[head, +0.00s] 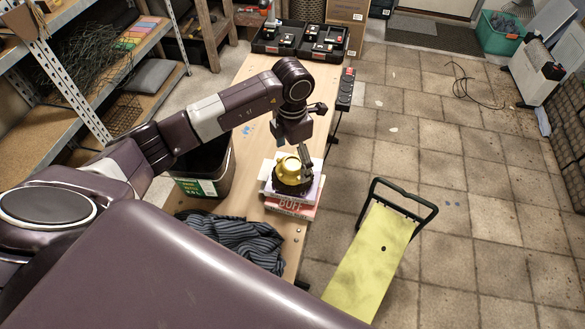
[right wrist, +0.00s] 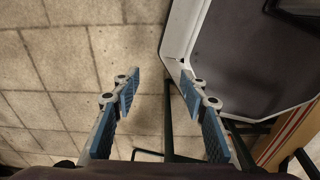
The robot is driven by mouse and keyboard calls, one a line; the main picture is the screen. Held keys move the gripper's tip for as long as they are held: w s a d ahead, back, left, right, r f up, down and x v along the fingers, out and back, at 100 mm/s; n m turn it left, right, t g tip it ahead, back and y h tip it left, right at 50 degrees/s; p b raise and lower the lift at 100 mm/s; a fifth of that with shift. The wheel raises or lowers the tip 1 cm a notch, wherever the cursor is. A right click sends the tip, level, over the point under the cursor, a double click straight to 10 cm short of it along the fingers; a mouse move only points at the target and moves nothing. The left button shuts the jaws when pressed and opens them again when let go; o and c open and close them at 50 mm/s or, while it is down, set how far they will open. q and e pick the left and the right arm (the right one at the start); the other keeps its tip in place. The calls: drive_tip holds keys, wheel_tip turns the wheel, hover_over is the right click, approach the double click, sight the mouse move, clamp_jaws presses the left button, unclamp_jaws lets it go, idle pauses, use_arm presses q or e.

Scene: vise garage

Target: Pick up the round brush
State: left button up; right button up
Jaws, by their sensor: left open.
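The round brush (head: 290,174) shows in the head view, with a yellow top and a dark lower part. It sits on a small stack of a white item and a red-and-white box (head: 290,208) marked "BUFF" on the wooden bench. My left gripper (head: 293,149) is open and points down just above the brush. One finger reaches close to the brush's right side; I cannot tell whether it touches. My right gripper (right wrist: 160,92) is open and empty in the right wrist view, above the tiled floor.
A dark bin (head: 205,172) stands left of the brush, and a striped cloth (head: 235,238) lies nearer on the bench (head: 257,207). A black tray (head: 300,52) with tools is at the bench's far end. A yellow-green folding platform (head: 370,262) stands on the floor to the right.

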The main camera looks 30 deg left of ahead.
sight(292, 162)
use_arm(q)
wheel_tip(292, 162, down, 2)
drive_tip(key=shift+f, duration=0.2)
drive_tip(key=shift+w+f, duration=0.1)
drive_tip(key=shift+f, duration=0.2)
drive_tip(key=shift+r, duration=0.1)
drive_tip(key=c, duration=1.4)
use_arm(e)
drive_tip(key=shift+w+a+r, duration=0.45)
drive_tip(key=shift+w+r, duration=0.05)
drive_tip(key=shift+w, duration=0.15)
